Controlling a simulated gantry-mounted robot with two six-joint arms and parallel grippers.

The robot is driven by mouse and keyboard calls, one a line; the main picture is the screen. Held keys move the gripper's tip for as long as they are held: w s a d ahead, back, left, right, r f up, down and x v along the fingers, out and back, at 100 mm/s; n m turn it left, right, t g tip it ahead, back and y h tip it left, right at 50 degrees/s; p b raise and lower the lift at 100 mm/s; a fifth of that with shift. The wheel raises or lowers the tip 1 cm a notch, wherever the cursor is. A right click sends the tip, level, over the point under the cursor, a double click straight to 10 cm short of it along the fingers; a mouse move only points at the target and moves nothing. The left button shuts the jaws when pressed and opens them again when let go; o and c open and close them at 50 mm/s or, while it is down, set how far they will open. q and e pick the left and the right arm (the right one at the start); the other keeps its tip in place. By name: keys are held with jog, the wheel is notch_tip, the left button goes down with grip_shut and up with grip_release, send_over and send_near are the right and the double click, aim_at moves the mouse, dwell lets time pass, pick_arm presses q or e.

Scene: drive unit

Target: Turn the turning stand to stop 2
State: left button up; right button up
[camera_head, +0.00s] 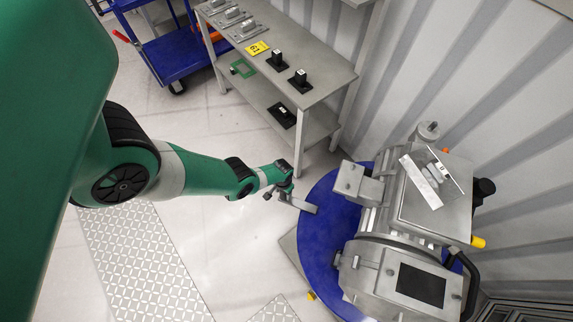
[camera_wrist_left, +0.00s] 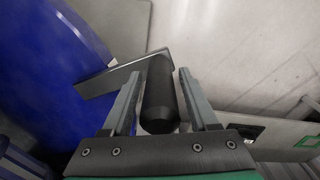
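The turning stand (camera_head: 318,232) is a round blue plate at the right of the head view, with the grey drive unit (camera_head: 405,235) on it. A short grey bar (camera_head: 302,206) sticks out from its left edge. In the left wrist view this bar (camera_wrist_left: 108,80) carries a black cylindrical handle (camera_wrist_left: 160,95), and the blue plate (camera_wrist_left: 45,75) fills the left. My left gripper (camera_head: 282,187) is at the bar's outer end. In the wrist view its fingers (camera_wrist_left: 161,80) stand either side of the handle, with narrow gaps showing. Stop markings cannot be made out. My right gripper is not seen.
A grey workbench (camera_head: 310,88) with black fixtures and a yellow tag (camera_head: 257,48) stands behind. A blue cart (camera_head: 175,55) is at the back left. A corrugated wall (camera_head: 500,120) stands close behind the drive unit.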

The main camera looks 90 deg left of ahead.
pick_arm(q)
grip_shut()
dwell(1.2)
